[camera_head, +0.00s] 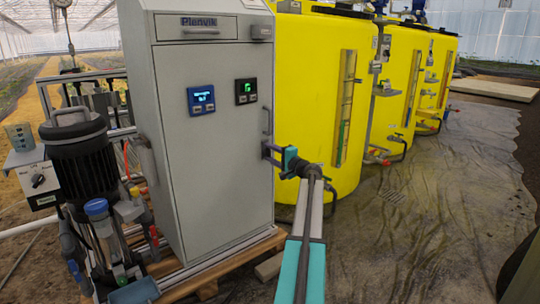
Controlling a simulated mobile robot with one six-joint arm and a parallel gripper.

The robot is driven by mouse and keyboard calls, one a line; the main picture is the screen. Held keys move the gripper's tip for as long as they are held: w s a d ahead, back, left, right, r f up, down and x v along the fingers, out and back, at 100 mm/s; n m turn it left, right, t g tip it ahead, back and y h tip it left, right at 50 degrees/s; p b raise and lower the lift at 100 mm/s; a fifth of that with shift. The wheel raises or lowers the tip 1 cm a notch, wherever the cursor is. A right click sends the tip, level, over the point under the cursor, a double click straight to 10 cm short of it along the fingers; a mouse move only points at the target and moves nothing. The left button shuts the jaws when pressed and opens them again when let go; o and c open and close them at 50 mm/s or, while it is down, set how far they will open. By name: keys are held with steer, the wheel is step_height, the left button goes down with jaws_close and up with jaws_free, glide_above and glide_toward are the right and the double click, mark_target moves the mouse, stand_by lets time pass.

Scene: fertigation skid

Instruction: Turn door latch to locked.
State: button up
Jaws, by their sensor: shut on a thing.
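A grey control cabinet (215,185) marked Plenvik stands left of centre in the head view. A grey bar handle (267,120) shows at the right edge of its door. Just below it is the door latch (265,149), small and mostly covered by my gripper. My gripper (271,152) reaches in from the right and is shut on the latch at the door's edge. The latch's exact angle cannot be told at this size.
Several yellow tanks (305,95) stand close behind and right of the cabinet. A black pump motor (80,155) and pipework stand at the left. The cabinet rests on a wooden pallet (232,262). The wet sheet floor (430,220) at the right is mostly clear.

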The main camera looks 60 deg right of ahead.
steer(key=o, duration=1.1)
steer(key=shift+c, duration=0.2)
steer(key=p+v, duration=0.5)
steer(key=v, duration=0.8)
steer(key=shift+s+a, duration=0.25)
steer(key=shift+s, duration=0.05)
